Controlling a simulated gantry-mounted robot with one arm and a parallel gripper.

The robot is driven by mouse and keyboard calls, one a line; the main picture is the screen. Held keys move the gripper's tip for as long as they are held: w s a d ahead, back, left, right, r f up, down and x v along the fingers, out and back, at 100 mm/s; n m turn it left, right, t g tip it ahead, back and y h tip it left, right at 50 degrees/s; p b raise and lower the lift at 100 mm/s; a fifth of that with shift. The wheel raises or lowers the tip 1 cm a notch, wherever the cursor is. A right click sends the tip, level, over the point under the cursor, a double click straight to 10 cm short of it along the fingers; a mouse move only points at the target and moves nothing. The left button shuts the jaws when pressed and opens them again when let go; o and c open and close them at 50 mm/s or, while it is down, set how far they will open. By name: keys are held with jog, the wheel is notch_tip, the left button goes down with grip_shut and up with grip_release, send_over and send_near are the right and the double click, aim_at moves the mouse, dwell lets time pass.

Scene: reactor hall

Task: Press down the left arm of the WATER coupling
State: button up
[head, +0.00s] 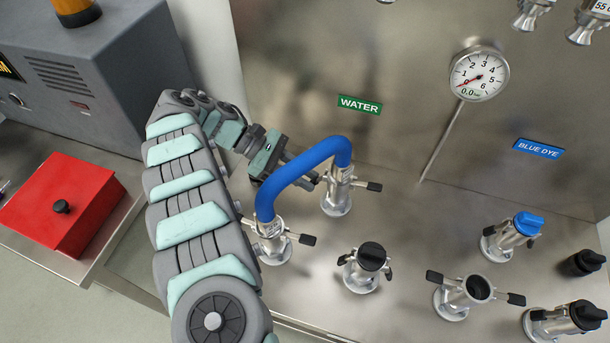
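The WATER coupling (337,193) is a silver fitting standing on the steel deck below the green WATER sign (359,105). A thick blue hose (300,165) enters its top and arches to a second silver coupling (270,243) nearer the front. The WATER coupling's right arm (372,186) is black-tipped and sticks out sideways. My gripper (284,160) is at the left of the WATER coupling, its fingers partly hidden behind the hose. The coupling's left arm cannot be told apart from my dark fingertips. Whether they touch, and the finger gap, cannot be told.
A black-capped coupling (368,266), an open coupling with arms out (474,293) and a blue-capped coupling (511,238) stand to the right. A pressure gauge (480,73) reads near 0.0. A red box (62,204) and a grey cabinet (95,70) are at the left.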

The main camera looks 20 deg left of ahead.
jog(key=o, duration=0.4)
jog(key=shift+c, duration=0.2)
jog(key=shift+r, duration=0.2)
notch_tip(320, 180, up, 20)
jog(key=p, duration=0.8)
jog(key=shift+f, duration=0.15)
